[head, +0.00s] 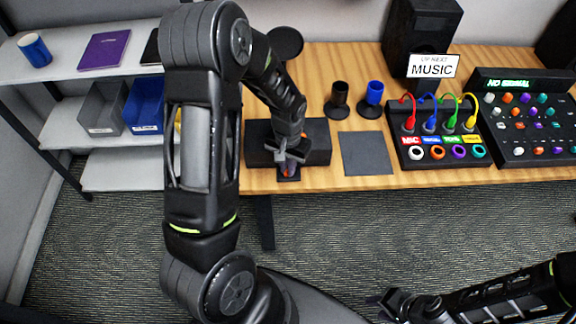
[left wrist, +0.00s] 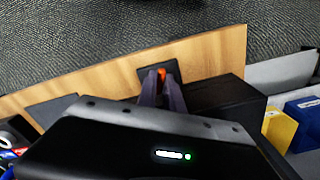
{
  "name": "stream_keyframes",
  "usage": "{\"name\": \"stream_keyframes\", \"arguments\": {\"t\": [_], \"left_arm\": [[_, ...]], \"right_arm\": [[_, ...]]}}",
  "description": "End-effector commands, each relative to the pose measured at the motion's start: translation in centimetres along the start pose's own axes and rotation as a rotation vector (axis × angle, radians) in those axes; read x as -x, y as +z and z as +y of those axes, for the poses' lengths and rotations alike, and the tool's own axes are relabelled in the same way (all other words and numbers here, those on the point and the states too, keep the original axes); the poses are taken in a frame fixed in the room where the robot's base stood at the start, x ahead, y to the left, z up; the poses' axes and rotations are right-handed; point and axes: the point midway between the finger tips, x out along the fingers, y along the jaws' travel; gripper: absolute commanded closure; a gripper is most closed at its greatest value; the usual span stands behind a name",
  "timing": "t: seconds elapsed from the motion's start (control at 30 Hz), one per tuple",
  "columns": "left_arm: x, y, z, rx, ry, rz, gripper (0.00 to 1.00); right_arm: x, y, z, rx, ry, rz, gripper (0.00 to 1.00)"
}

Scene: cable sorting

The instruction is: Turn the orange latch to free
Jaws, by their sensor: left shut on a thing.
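The orange latch (head: 287,172) sits on a small dark plate at the front of the black box on the wooden table. Only a small part of it shows below my left gripper (head: 289,160). In the left wrist view the orange latch (left wrist: 162,72) shows between the two finger tips of my left gripper (left wrist: 161,80), which is shut on it. The fingers hide most of the latch, so its angle cannot be told. My right gripper (head: 391,303) is at the bottom of the head view, below the table edge and far from the latch; its fingers are too small and dark to read.
The black box (head: 318,143) stands directly behind the latch. A dark flat pad (head: 366,153) lies to its right. Further right are a panel with coloured cables (head: 440,130) and a knob console (head: 530,120). Black (head: 339,97) and blue (head: 374,92) cups stand behind. Shelves (head: 70,65) are at left.

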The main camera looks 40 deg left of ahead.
Motion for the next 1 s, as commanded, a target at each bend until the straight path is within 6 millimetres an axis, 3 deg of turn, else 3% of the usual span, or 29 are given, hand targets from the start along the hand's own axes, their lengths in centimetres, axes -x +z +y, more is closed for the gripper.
{"name": "stream_keyframes", "arguments": {"t": [0.37,1.0], "left_arm": [[-0.1,-0.1,-0.1,-0.154,0.001,0.002,1.00],[-0.1,-0.1,-0.3,-0.730,0.000,0.001,1.00]], "right_arm": [[-0.8,-0.1,0.2,0.002,-0.003,0.002,0.64],[-2.3,-0.3,0.7,0.006,-0.008,0.007,0.64]]}}
